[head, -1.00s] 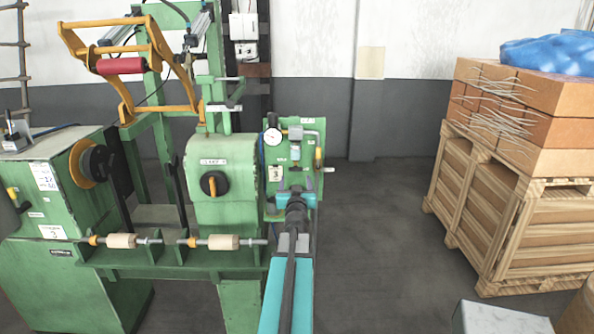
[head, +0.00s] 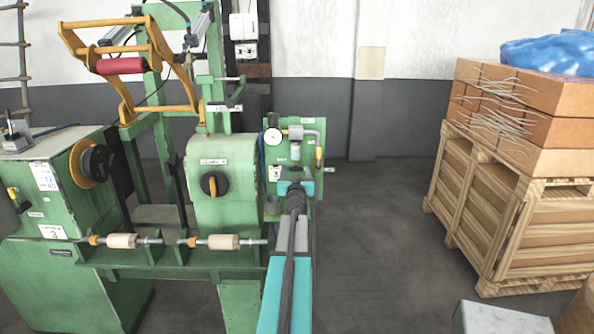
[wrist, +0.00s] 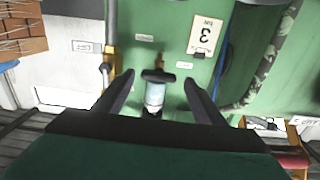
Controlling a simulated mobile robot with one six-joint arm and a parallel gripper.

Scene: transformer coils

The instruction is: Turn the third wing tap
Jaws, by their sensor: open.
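A green panel (head: 311,150) with a "3" plate (wrist: 205,36) carries the wing tap (wrist: 158,76). In the wrist view, which shows the plate upside down, the tap appears as a dark crossbar on a short brass fitting. My gripper (wrist: 159,78) is open, with one dark finger on each side of the tap. I see a gap on both sides and no clear contact. In the head view my gripper is in front of the panel and hides the tap.
A green winding machine (head: 222,190) stands close on the left. A crate (head: 510,215) stands at right, with open floor between.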

